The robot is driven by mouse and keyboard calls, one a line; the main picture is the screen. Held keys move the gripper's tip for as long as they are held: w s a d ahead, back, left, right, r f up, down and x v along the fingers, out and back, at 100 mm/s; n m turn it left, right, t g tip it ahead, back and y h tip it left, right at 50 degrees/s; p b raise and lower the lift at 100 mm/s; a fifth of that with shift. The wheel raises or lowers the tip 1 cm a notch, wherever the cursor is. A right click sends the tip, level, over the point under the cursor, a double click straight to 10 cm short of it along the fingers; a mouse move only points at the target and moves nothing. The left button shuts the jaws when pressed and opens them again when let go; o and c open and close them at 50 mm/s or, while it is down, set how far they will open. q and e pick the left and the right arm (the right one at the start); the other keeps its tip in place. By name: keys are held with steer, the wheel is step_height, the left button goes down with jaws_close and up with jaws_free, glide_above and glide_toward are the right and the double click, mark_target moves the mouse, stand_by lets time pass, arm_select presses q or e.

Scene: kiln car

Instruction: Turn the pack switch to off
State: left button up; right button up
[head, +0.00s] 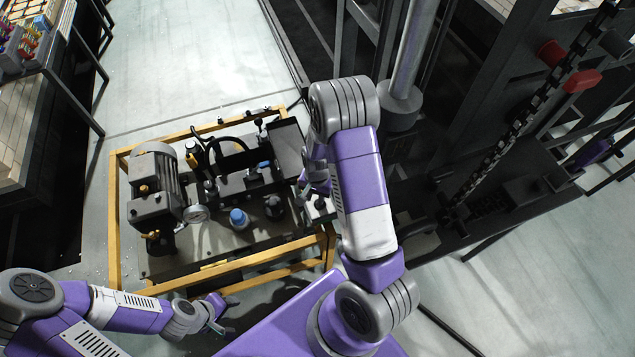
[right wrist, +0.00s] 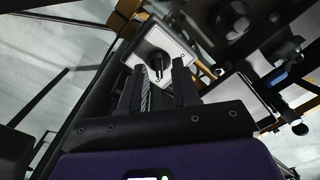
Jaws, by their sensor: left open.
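The pack switch (right wrist: 158,64) is a black rotary knob on a pale square plate, ahead of my right fingertips in the right wrist view. In the head view its pale box (head: 319,207) shows at the right end of the pack, partly covered by my right arm. My right gripper (right wrist: 160,82) has its two dark fingers apart, with the knob showing in the gap between the tips; I cannot tell whether they touch it. In the head view the right gripper (head: 314,182) is partly hidden by its own arm. My left gripper (head: 219,313) is open and empty, low beside the pack's front frame.
The hydraulic pack sits in a yellow frame (head: 116,215) with a grey motor (head: 156,168), a pressure gauge (head: 196,213) and a blue cap (head: 238,217). A dark steel structure with a chain (head: 520,120) stands right. Pale floor (head: 200,60) is clear behind the pack.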

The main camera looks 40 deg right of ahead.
steer(key=shift+w+d+r+m, duration=0.25)
steer(key=shift+d+r+m, duration=0.1)
steer(key=shift+d+r, duration=0.25)
steer(key=shift+w+d+r+m, duration=0.25)
steer(key=shift+d+r+m, duration=0.1)
steer(key=shift+d, duration=0.3)
step_height(320, 180, down, 8)
steer(key=b, duration=0.7)
steer(key=shift+r, duration=0.3)
steer(key=shift+f, duration=0.2)
